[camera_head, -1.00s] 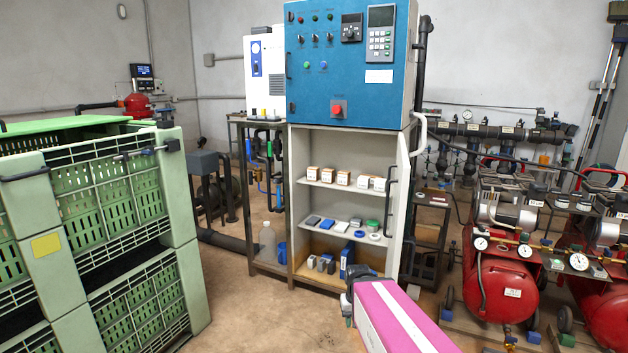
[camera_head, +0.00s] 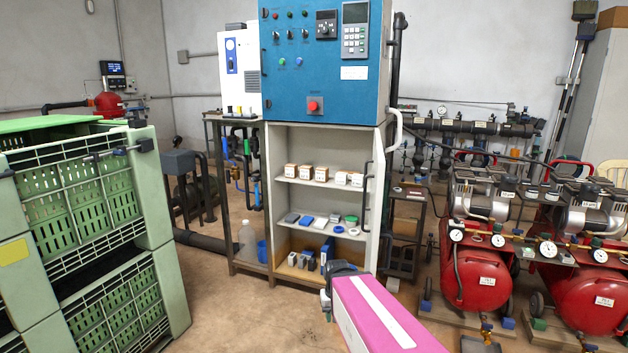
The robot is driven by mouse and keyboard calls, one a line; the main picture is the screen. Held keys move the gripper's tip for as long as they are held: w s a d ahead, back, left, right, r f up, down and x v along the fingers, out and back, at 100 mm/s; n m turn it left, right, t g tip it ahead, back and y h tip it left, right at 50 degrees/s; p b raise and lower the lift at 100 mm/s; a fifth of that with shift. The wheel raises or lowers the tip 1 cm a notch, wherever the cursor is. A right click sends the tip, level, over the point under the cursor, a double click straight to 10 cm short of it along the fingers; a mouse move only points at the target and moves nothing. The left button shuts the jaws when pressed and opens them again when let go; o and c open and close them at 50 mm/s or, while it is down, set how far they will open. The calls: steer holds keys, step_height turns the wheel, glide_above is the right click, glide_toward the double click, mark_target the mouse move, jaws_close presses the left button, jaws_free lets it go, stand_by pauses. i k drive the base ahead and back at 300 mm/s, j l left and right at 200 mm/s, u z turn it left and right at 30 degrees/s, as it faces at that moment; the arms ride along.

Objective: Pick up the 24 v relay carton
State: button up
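Several small cartons, white with orange-brown parts, stand in a row on the upper shelf of the open cabinet (camera_head: 378,215) under the blue control panel. They include a carton at the left end (camera_head: 291,170) and one at the right end (camera_head: 357,180). Their labels are too small to read, so I cannot tell which is the 24 V relay carton. My arm, pink and white, reaches in from the bottom right. My gripper (camera_head: 328,290) is at its far end, dark, low in front of the cabinet's bottom shelf and apart from the cartons. Its fingers are not clear.
The blue control panel (camera_head: 285,75) sits above the shelves. Lower shelves hold small blue, white and green items (camera_head: 320,223). Green crates (camera_head: 90,220) stand left, red compressors (camera_head: 480,278) right. Floor (camera_head: 235,315) before the cabinet is clear.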

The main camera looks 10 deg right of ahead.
mark_target(322, 174)
steer(key=j+z, duration=0.35)
steer(key=j, duration=0.8)
steer(key=i+j+z, duration=0.5)
steer(key=j, duration=0.25)
steer(key=i+j+z, duration=0.25)
steer(key=j, duration=0.15)
steer(key=k, duration=0.1)
